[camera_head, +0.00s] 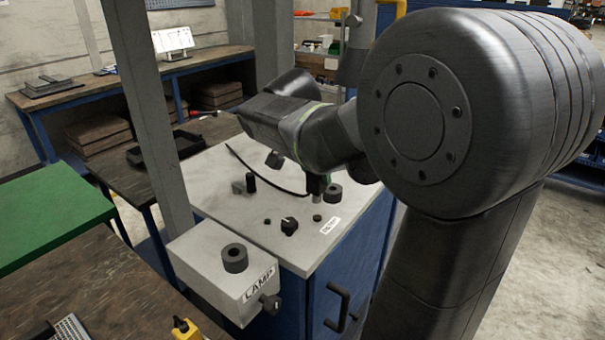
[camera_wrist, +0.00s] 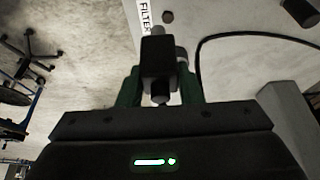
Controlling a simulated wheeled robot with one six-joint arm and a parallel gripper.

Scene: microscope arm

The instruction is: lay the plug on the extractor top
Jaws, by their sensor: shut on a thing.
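The plug (camera_wrist: 158,62) is a black block with a grey end, seen in the wrist view between the green fingers of my gripper (camera_wrist: 163,88). My gripper (camera_head: 326,184) is shut on it. In the head view the plug (camera_head: 315,185) shows as a small dark piece with a grey tip below my wrist, low over the right part of the extractor top (camera_head: 255,218). The top is pale grey on a blue cabinet. Whether the plug touches the top is unclear. A thin black cable (camera_head: 250,168) curves across the top toward the plug; its join is hidden.
The top carries a dark ring (camera_head: 332,192), a black knob (camera_head: 289,226), a black post (camera_head: 250,182) and a FILTER label (camera_head: 330,225). A grey LAMP box (camera_head: 215,275) juts out front left beside a grey upright post (camera_head: 150,110).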

